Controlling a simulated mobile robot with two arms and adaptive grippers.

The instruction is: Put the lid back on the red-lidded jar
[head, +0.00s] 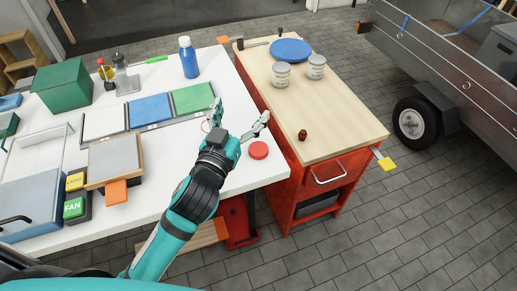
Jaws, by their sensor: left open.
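A round red lid (258,151) lies flat on the white table near its right edge. Two pale grey jars stand upright on the wooden workbench top: a left jar (281,76) and a right jar (316,68). I cannot tell from here which one is the red-lidded jar; no red lid shows on either. My left gripper (242,113) is open and empty, with its fingers spread above the white table, just beyond the red lid and apart from it. The jars are farther back and to the right of it. My right gripper is not in view.
A blue disc (291,50) lies behind the jars. A small brown object (302,134) sits on the workbench (345,120) front. A blue bottle (188,60), coloured panels and a green box (63,93) are on the white table. The workbench's right side is mostly clear.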

